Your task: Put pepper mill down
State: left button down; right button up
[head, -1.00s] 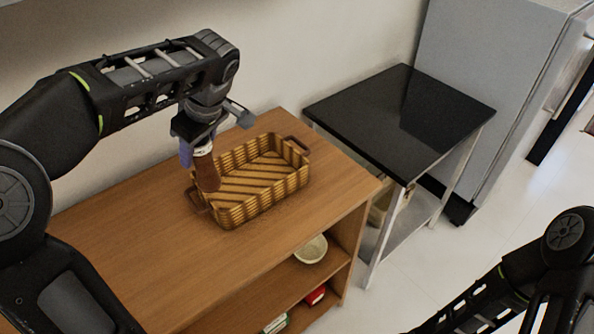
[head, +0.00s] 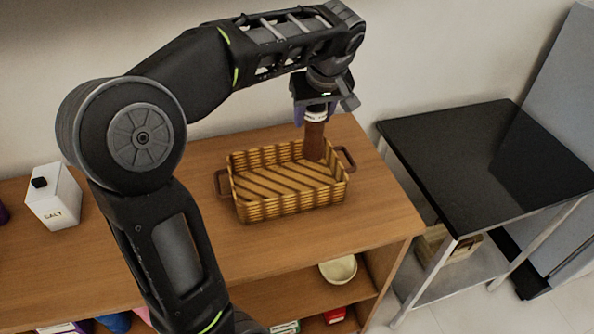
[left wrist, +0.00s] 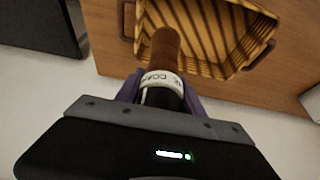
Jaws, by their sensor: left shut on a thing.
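The pepper mill (head: 314,140) is brown with a pale lettered band near its top. My left gripper (head: 318,112) is shut on it and holds it upright at the back right of a wicker basket (head: 262,208). In the left wrist view the pepper mill (left wrist: 164,47) extends from between the purple fingers (left wrist: 163,90) towards the basket (left wrist: 228,72). I cannot tell whether its lower end touches the basket floor. The rest of the basket looks empty. My right gripper is not in view.
The basket stands on a wooden shelf unit (head: 190,255). A white salt box (head: 54,196) stands at the left. A black-topped table (head: 480,160) is at the right. A pale bowl (head: 339,269) sits on the lower shelf. The wood around the basket is clear.

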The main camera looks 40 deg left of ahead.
aim_at(317, 129)
pick_arm(q)
notch_tip(317, 129, down, 5)
jog(key=shift+f, duration=0.2)
jog(key=shift+f, duration=0.1)
jog(key=shift+f+p, duration=0.3)
jog(key=shift+f, duration=1.5)
jog(key=shift+f, duration=0.15)
jog(key=c, duration=0.7)
grip_release()
jog(key=shift+r, duration=0.2)
jog(key=v, duration=1.2)
jog(key=shift+a+b, duration=0.1)
jog(key=shift+b, duration=0.3)
